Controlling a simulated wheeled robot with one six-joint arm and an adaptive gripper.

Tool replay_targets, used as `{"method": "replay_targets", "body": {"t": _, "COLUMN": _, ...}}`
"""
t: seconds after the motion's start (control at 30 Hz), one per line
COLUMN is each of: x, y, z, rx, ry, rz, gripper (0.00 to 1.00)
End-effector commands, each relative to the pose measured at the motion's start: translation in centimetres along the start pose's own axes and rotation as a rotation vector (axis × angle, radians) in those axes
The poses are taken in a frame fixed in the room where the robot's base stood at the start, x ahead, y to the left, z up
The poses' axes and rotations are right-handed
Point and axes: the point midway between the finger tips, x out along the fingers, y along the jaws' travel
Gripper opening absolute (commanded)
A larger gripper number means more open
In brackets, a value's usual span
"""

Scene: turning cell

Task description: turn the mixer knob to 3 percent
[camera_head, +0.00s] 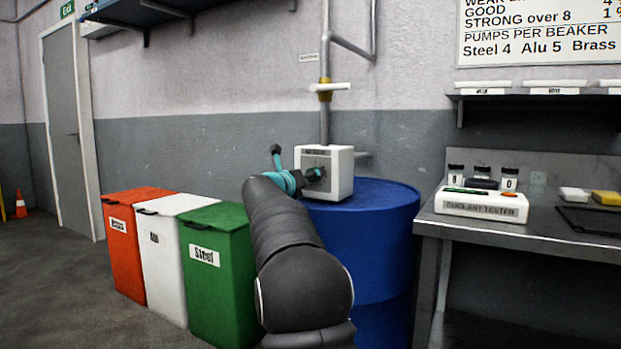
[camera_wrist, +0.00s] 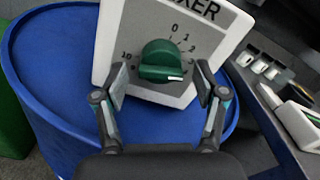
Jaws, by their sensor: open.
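The mixer is a white box (camera_head: 341,160) on the blue drum, and it also shows in the wrist view (camera_wrist: 224,32). Its green knob (camera_wrist: 160,58) sits on a grey dial (camera_wrist: 143,28). The white mark on the knob's bar points right in the wrist view, roughly toward the 3; I cannot tell exactly. My gripper (camera_wrist: 161,79) is open, with one finger left and one right of the knob, apart from it. The fingers partly hide the dial's sides. In the head view my gripper (camera_head: 306,177) is in front of the dial.
The blue drum (camera_head: 385,215) bears the mixer, with a pipe (camera_head: 325,115) above it. Red (camera_head: 125,262), white (camera_head: 165,270) and green (camera_head: 218,285) bins stand at left. A steel bench (camera_head: 540,238) with a coolant tester (camera_head: 482,206) stands at right.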

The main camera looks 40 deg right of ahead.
Motion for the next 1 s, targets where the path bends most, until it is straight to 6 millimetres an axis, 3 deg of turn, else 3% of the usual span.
{"method": "replay_targets", "body": {"t": 0.5, "x": -9.3, "y": 0.0, "z": 0.1, "rx": 0.001, "ry": -0.001, "rz": 0.001, "gripper": 0.71}}
{"method": "replay_targets", "body": {"t": 0.7, "x": -10.8, "y": -0.1, "z": 0.0, "rx": 0.000, "ry": 0.000, "rz": -0.001, "gripper": 0.71}}
{"method": "replay_targets", "body": {"t": 1.0, "x": -11.0, "y": -0.1, "z": 0.0, "rx": 0.000, "ry": 0.000, "rz": -0.001, "gripper": 0.71}}
